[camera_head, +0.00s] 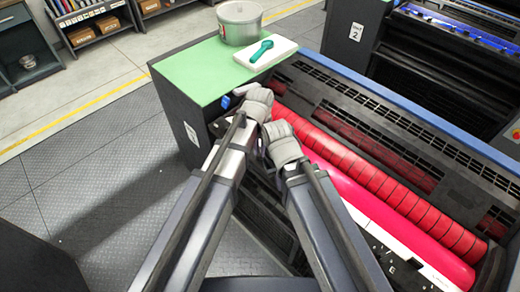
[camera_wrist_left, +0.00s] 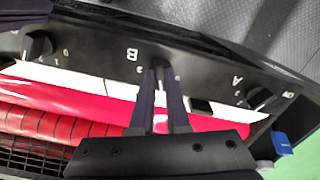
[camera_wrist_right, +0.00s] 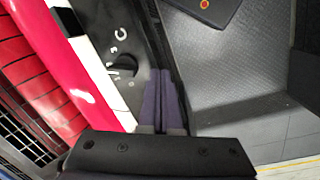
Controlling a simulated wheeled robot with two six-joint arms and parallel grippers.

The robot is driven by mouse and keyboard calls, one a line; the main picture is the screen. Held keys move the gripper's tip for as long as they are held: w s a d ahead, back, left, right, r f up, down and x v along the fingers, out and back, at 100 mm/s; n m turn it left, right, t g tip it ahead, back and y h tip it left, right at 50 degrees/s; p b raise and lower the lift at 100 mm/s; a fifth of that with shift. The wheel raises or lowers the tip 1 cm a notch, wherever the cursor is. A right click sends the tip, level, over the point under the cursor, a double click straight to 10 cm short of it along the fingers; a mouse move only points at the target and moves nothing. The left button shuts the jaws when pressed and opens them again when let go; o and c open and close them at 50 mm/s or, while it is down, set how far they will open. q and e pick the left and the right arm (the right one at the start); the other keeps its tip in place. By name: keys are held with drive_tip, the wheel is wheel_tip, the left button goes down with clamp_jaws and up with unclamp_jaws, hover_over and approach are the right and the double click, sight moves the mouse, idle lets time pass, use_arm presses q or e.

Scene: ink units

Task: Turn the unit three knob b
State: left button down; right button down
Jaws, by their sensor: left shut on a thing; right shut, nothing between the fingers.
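The unit's black control panel (camera_wrist_left: 200,78) bears letters A and B in the left wrist view. The knob b (camera_wrist_left: 158,72) sits beside the letter B, between the fingers of my left gripper (camera_wrist_left: 160,100), which is shut on it and hides most of it. Its pointer setting cannot be told. A black knob (camera_wrist_left: 258,96) stands by A and another (camera_wrist_left: 40,45) at the far left. In the right wrist view, my right gripper (camera_wrist_right: 160,98) is shut and empty beside the black knob (camera_wrist_right: 122,68) at letter C.
Red rollers (camera_head: 370,185) lie along the unit. A green top (camera_head: 200,72) holds a metal can (camera_head: 239,22) and a white pad (camera_head: 266,59) with a teal tool (camera_head: 261,51). Another unit (camera_head: 440,60) labelled 2 stands behind. The floor at left is open.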

use_arm(q)
drive_tip(key=shift+n, duration=0.5)
drive_tip(key=c, duration=0.9)
unclamp_jaws()
wheel_tip(320, 180, up, 8)
drive_tip(key=p, duration=0.8)
drive_tip(key=shift+f, duration=0.15)
